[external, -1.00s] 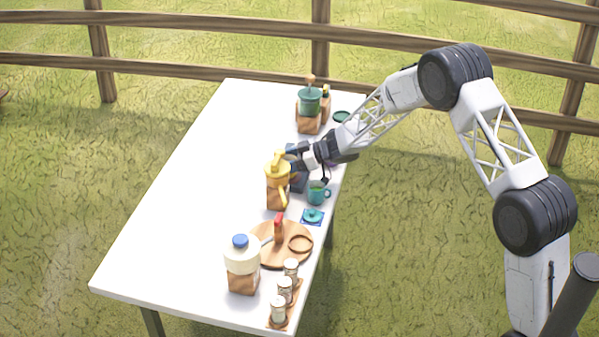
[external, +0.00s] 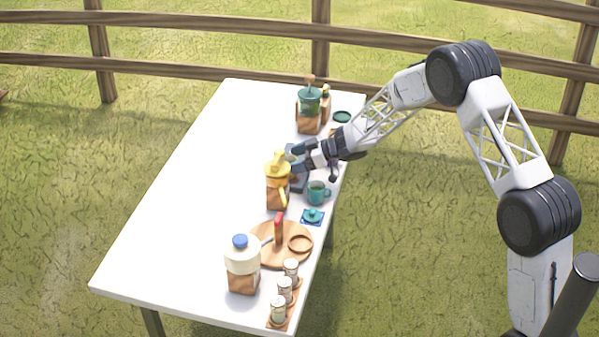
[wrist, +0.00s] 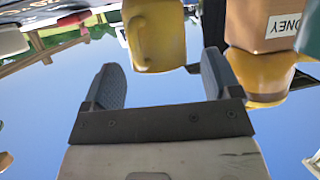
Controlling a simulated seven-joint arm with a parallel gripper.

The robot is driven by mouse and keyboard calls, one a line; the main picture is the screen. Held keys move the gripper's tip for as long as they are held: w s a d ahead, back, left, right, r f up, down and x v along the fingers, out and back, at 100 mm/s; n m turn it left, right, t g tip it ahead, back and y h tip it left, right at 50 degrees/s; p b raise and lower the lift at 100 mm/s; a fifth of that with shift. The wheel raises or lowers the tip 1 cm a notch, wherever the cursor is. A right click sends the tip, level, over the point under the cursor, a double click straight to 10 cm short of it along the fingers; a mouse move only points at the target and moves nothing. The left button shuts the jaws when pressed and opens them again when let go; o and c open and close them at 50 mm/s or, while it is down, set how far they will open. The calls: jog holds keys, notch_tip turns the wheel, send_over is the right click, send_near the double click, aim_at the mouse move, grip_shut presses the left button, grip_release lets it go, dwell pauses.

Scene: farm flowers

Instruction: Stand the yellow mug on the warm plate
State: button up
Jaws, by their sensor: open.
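The yellow mug (wrist: 157,38) shows at the top of the wrist view with its handle towards the left, ahead of and between my fingertips and apart from them. In the external view I cannot pick it out from the yellow-topped container and my gripper. My gripper (external: 297,158) is open and empty over the right side of the table; both fingers show in the wrist view (wrist: 162,80). A dark flat slab (external: 298,184) lies under my gripper, partly hidden; I cannot tell for sure that it is the warm plate.
A yellow-topped container (external: 277,180) stands close left of my gripper. A teal mug (external: 317,193) stands just in front. A honey-labelled container (wrist: 270,25) is right in the wrist view. A green-topped jar (external: 309,108) stands behind. The table's left side is clear.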

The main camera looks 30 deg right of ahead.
jog(key=v, duration=0.9)
jog(key=shift+d+r, duration=0.1)
jog(key=shift+d, duration=0.05)
dwell(0.4)
jog(key=s+d+r+m+t+h, duration=0.1)
jog(key=s+r+m+t+h, duration=0.15)
jog(key=r, duration=0.45)
jog(key=s+d+r+m+t+h, duration=0.1)
jog(key=s+d+r+h, duration=0.1)
jog(key=r+h, duration=0.35)
jog(key=s+d+r+m+h, duration=0.2)
jog(key=s+r+m+h, duration=0.15)
jog(key=s+r, duration=0.8)
jog(key=s+a+m+g, duration=0.1)
jog(key=s+g, duration=0.2)
jog(key=s, duration=1.2)
jog(key=s+a+f+m+g, duration=0.1)
jog(key=s+a+g, duration=0.1)
jog(key=s, duration=1.2)
jog(key=s+a+m+g, duration=0.1)
jog(key=s+g, duration=0.3)
jog(key=s, duration=1.1)
jog(key=shift+s+a+f+m, duration=0.3)
jog(key=shift+a+m, duration=0.1)
jog(key=shift+m, duration=0.2)
